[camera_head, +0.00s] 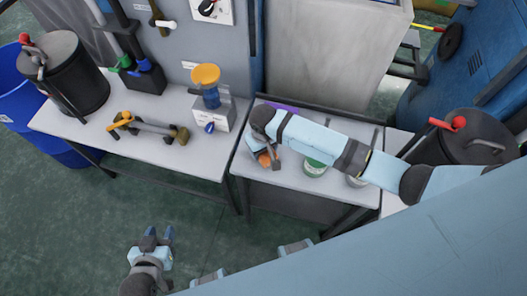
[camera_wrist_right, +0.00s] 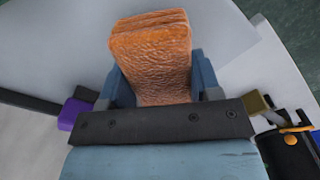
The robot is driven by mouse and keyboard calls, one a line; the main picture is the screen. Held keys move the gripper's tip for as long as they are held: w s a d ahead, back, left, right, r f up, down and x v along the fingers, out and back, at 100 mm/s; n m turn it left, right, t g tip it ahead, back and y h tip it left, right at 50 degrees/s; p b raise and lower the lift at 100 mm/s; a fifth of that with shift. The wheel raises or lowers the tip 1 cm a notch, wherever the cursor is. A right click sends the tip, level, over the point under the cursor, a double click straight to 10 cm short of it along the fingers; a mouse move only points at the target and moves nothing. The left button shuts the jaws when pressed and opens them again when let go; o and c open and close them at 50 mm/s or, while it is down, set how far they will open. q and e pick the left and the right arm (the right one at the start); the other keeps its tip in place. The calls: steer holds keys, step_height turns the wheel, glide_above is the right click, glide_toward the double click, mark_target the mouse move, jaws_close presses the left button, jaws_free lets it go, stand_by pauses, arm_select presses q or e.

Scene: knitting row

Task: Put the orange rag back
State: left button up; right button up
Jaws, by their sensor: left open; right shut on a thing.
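The orange rag (camera_wrist_right: 152,55) is a folded, textured block between the blue fingers of my right gripper (camera_wrist_right: 158,82) in the right wrist view. In the head view the rag (camera_head: 264,159) shows only as a small orange patch below my right gripper (camera_head: 268,157), over the left part of the right-hand table (camera_head: 286,172). My arm hides part of that table. I cannot tell whether the rag touches the tabletop. My left gripper (camera_head: 159,234) is open and empty, low over the green floor, in front of the left table.
The left table (camera_head: 100,128) holds a dark pot (camera_head: 72,75), a tool with orange and brown ends (camera_head: 150,128) and a dispenser with a yellow top (camera_head: 206,85). A green-rimmed container (camera_head: 315,168) and a purple item (camera_head: 282,105) are near my right arm. Another dark pot (camera_head: 470,145) stands right.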

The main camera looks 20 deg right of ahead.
steer(key=shift+f, duration=1.15)
steer(key=shift+f, duration=0.15)
steer(key=o, duration=0.9)
